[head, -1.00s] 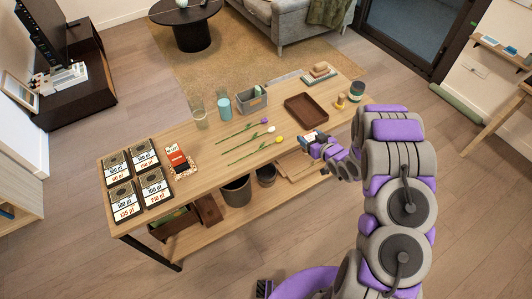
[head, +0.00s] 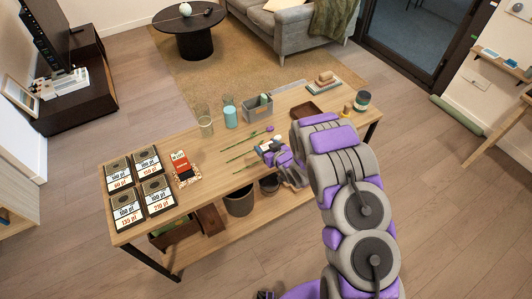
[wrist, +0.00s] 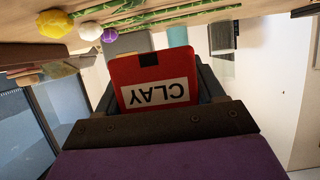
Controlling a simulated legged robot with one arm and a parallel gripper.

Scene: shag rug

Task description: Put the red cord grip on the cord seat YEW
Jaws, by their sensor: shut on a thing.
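My gripper (head: 270,148) is over the table's middle, above the flower stems. In the wrist view a red block (wrist: 160,84) with a white label reading CLAY, upside down in the picture, sits between my gripper's dark jaws, which are shut on it. I cannot tell for sure whether this is the red cord grip. Another red piece (head: 181,168) with a white label lies on a patterned base on the left part of the table (head: 215,160). No YEW label is readable in any view.
Several black cards with price labels (head: 122,210) lie at the left end. Flowers, one with a purple head (head: 270,128), lie under my gripper. A clear glass (head: 205,127), a teal cup (head: 230,117) and a grey bin (head: 258,107) stand behind. A brown tray (head: 305,111) is partly hidden.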

